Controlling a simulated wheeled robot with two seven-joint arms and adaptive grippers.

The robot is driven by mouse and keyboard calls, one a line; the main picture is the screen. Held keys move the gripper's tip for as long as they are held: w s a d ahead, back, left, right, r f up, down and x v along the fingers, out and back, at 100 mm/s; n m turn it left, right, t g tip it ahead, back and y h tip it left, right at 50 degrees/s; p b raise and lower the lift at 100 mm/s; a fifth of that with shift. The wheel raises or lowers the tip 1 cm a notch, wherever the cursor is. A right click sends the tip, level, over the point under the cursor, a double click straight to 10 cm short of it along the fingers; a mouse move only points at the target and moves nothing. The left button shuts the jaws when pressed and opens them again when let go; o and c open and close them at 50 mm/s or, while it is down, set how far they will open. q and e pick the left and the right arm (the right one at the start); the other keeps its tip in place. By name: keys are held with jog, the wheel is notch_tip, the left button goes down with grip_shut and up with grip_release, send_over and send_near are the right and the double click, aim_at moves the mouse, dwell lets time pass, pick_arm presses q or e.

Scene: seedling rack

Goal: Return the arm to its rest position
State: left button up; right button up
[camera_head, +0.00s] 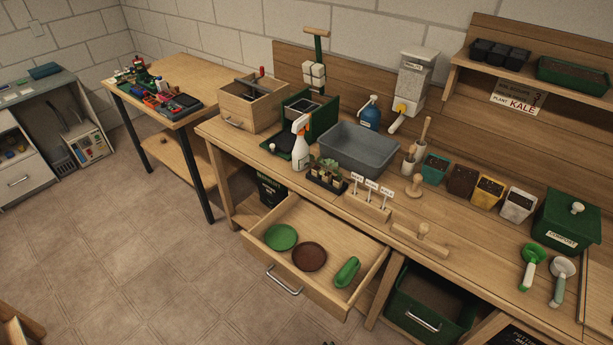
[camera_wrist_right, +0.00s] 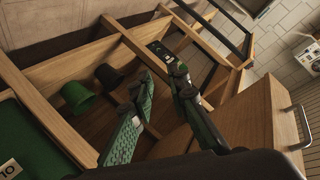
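Neither arm shows in the head view. My right gripper (camera_wrist_right: 160,95) shows in the right wrist view, with its two dark and green fingers apart and nothing visible between them. It is near the wooden framework under the potting bench, with the wooden front and metal handle of a drawer (camera_wrist_right: 270,115) to its right. In the head view this bench's drawer (camera_head: 330,232) is pulled open. It holds a green saucer (camera_head: 281,237), a brown saucer (camera_head: 309,256) and a green object (camera_head: 347,271). My left gripper is out of view.
In the right wrist view, a green pot (camera_wrist_right: 76,98) and a dark pot (camera_wrist_right: 108,76) are left of the fingers. The bench top (camera_head: 345,205) carries a grey tub (camera_head: 357,150), a spray bottle (camera_head: 300,140) and several pots. Open floor (camera_head: 150,260) lies left of the drawer.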

jog(key=s+d+f+n+g+h+p, duration=0.2)
jog(key=s+d+f+g+h+p, duration=0.3)
jog(key=s+d+f, duration=1.25)
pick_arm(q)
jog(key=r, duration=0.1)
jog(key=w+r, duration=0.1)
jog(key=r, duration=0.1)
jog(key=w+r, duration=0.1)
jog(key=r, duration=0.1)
pick_arm(e)
jog(key=s+d+f+g, duration=0.2)
jog(key=s, duration=0.7)
jog(key=s+d+f+g+h, duration=0.1)
jog(key=s+d+f+g, duration=0.1)
jog(key=s, duration=0.7)
jog(key=s+d+f+n+g, duration=0.1)
jog(key=s+d+f+g, duration=0.1)
jog(key=s, duration=0.8)
jog(key=shift+d+f+g+h, duration=0.3)
jog(key=shift+d+f+g, duration=0.1)
jog(key=shift+d+f, duration=0.5)
